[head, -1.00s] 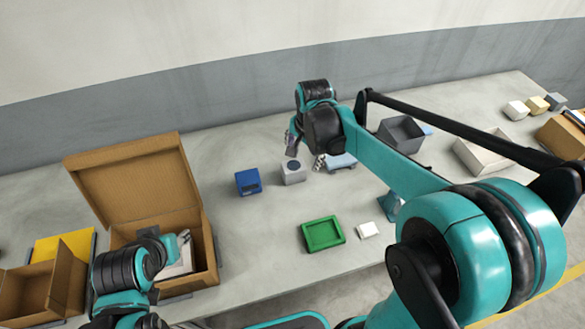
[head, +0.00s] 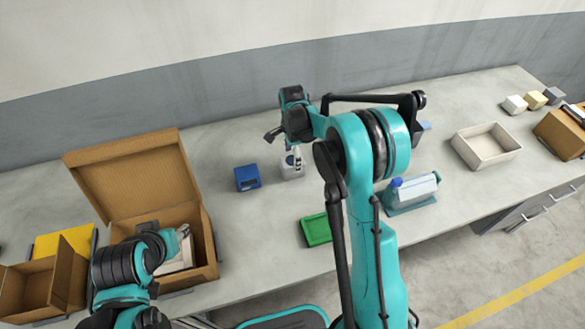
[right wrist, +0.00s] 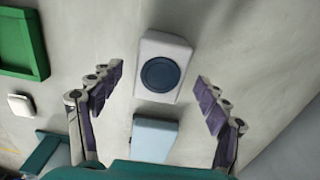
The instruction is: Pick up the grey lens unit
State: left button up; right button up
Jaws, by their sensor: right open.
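The grey lens unit (head: 291,172) is a small pale grey block on the table, right of a blue box. In the right wrist view its dark blue round lens (right wrist: 163,74) faces the camera. My right gripper (head: 294,157) is over it, pointing down, and partly covers it in the head view. In the right wrist view the open fingers (right wrist: 160,77) stand on either side of the unit, with gaps; I see no contact. My left gripper (head: 184,236) is at the open cardboard box at the left; its fingers are too small to read.
The blue box (head: 247,178) stands close left of the unit. A pale blue block (right wrist: 155,138) lies just beside it. The green tray (head: 316,230) is nearer me, partly behind my right arm. The cardboard box (head: 208,245) is at the left, a white tray (head: 462,151) at the right.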

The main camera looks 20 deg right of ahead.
notch_tip(320, 180, down, 2)
jog(key=shift+f, duration=0.15)
jog(key=c, duration=0.4)
grip_shut()
